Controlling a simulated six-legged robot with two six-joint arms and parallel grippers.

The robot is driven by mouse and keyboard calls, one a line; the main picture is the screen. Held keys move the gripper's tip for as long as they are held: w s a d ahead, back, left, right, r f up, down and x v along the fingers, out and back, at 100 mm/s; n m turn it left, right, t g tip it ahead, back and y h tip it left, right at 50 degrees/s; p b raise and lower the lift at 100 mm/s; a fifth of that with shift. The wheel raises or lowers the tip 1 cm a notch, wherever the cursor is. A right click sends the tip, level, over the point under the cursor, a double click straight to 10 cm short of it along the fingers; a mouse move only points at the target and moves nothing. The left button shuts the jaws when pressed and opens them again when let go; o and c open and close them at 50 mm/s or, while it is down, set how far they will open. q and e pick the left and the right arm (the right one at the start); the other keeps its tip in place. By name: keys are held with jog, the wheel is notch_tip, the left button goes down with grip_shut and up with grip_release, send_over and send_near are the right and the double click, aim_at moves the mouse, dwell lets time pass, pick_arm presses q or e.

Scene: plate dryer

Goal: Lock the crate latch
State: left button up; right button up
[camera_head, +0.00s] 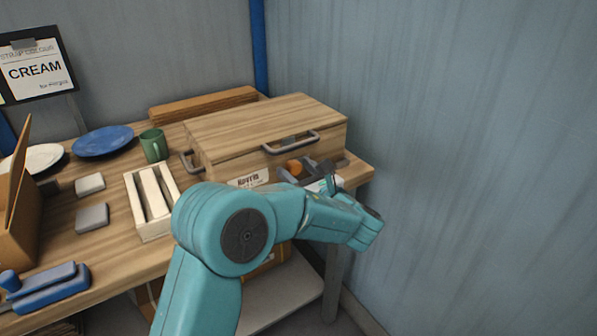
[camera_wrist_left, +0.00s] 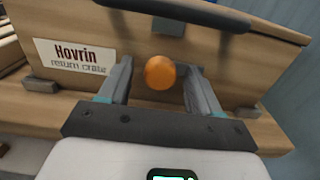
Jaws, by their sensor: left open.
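The wooden crate (camera_head: 225,155) stands closed on the bench, with metal handles and a white label; its front also shows in the left wrist view (camera_wrist_left: 90,85). An orange round knob (camera_head: 294,167), apparently part of the latch, is on the crate's front below the front handle (camera_head: 291,142). It also shows in the left wrist view (camera_wrist_left: 160,72). My left gripper (camera_head: 305,172) is at the crate's front, its open fingers (camera_wrist_left: 158,76) on either side of the knob. A visible gap remains on each side. My right gripper is not in view.
On the bench (camera_head: 115,225) stand a green mug (camera_head: 154,145), a blue plate (camera_head: 103,141), an open-topped box (camera_head: 137,203) of pale bars and grey blocks (camera_head: 92,218). Grey-blue walls (camera_head: 480,170) close off the back and right side.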

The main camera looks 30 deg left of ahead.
pick_arm(q)
jog(key=c, duration=1)
jog(key=shift+c, duration=0.2)
jog(key=n+b, duration=0.2)
jog(key=shift+f+b, duration=0.25)
jog(key=shift+b, duration=0.1)
jog(key=n+b, duration=1)
jog(key=b, duration=0.1)
jog(key=shift+n, duration=0.4)
jog(key=shift+n+b, duration=0.8)
jog(key=shift+n, duration=0.1)
jog(key=shift+r+n+b, duration=0.1)
jog(key=shift+n+b, duration=1.25)
jog(key=shift+n, duration=0.25)
jog(key=shift+r, duration=0.1)
